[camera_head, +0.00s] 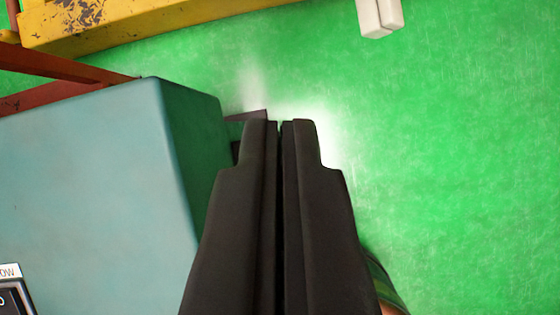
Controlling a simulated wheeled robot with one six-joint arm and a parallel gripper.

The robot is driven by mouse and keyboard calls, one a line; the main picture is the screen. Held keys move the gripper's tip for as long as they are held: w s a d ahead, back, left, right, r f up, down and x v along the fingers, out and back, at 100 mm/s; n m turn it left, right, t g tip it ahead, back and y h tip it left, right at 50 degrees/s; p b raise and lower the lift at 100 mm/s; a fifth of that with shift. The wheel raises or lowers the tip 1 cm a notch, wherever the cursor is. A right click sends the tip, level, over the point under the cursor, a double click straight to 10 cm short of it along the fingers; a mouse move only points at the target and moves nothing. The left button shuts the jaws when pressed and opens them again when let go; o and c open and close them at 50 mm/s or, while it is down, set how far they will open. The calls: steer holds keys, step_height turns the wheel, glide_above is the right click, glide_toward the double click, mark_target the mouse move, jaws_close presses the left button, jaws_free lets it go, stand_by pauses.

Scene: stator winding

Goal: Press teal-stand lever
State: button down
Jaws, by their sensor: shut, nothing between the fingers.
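The teal stand (95,185) fills the left of the view, with its darker side face toward the middle. My gripper (279,124) is black, points away from the camera and is shut with nothing in it. Its fingers are just to the right of the stand's side face. A small dark part (247,116) shows at the stand's far side, just left of the fingertips. It is partly hidden by the fingers, and I cannot tell whether it is the lever or whether the fingers touch it.
A worn yellow beam (130,25) crosses the top left. A reddish-brown frame (65,68) runs behind the stand. A white block (379,16) is at the top. A dark panel (14,296) sits at the lower left. A partly hidden green and tan object (385,285) is right of my gripper. Green floor (460,150) is clear at right.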

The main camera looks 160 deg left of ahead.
steer(key=shift+s+a+f, duration=0.1)
steer(key=shift+s+f, duration=0.15)
steer(key=shift+f, duration=0.55)
steer(key=shift+s+a+f, duration=0.1)
steer(key=shift+s+f, duration=0.1)
steer(key=shift+f, duration=0.65)
steer(key=shift+s+a+f, duration=0.1)
steer(key=shift+s+f, duration=0.15)
steer(key=shift+f, duration=0.55)
